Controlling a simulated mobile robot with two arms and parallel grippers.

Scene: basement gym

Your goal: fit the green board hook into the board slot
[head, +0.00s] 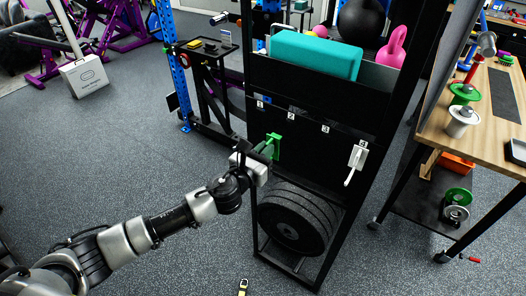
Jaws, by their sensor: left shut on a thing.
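The green board hook (274,141) is held upright in my left gripper (258,157), in front of the black board (310,150) on the rack. My left gripper is shut on it, and the arm reaches in from the lower left. The hook appears below the labels 1 and 2; I cannot tell whether it touches the board. Number labels 1, 2, 3 and 4 run along the board's upper part. A white hook (355,162) hangs under label 4. The slots themselves are too small to make out. My right gripper is not in view.
Black weight plates (292,218) stand in the rack below the board. A teal block (315,56) and a pink kettlebell (392,48) sit on its top shelf. A wooden workbench (490,145) stands at the right. The floor at the left is mostly clear.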

